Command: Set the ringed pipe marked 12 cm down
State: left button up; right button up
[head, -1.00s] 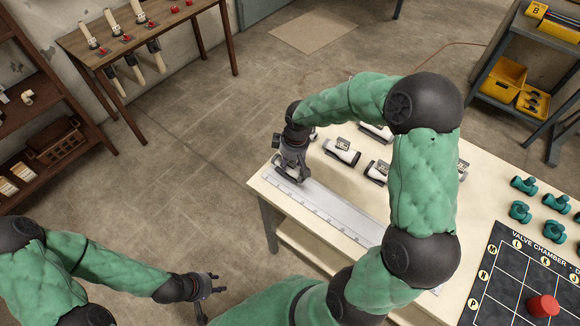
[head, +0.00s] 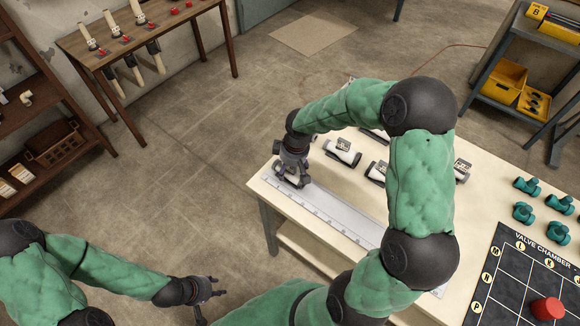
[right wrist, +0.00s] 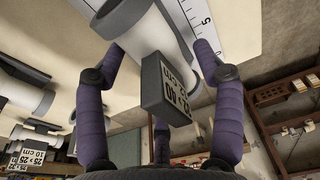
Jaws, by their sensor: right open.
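A white pipe (right wrist: 143,28) with dark ends and a dark block with a white label (right wrist: 175,84) lies by the ruler, between my right gripper's fingers in the right wrist view. The label is upside down there and I cannot read it surely. My right gripper (head: 293,182) is open over the ruler's far left end, its fingers spread to either side of the pipe. In the head view it mostly hides that pipe. The ruler (head: 330,212) lies along the table's left edge. My left gripper (head: 207,287) hangs over the floor, its fingers apart and empty.
Teal valves (head: 526,185) and a black valve chamber board (head: 510,275) with a red piece (head: 547,308) are at the right. My right arm hides part of the table.

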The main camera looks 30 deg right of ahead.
jog(key=r+p, duration=0.1)
jog(key=r, duration=0.3)
jog(key=s+r+p, duration=0.1)
jog(key=r, duration=0.3)
jog(key=r+p, duration=0.2)
jog(key=r, duration=0.2)
jog(key=shift+s+d+r, duration=0.15)
jog(key=shift+s+d, duration=0.15)
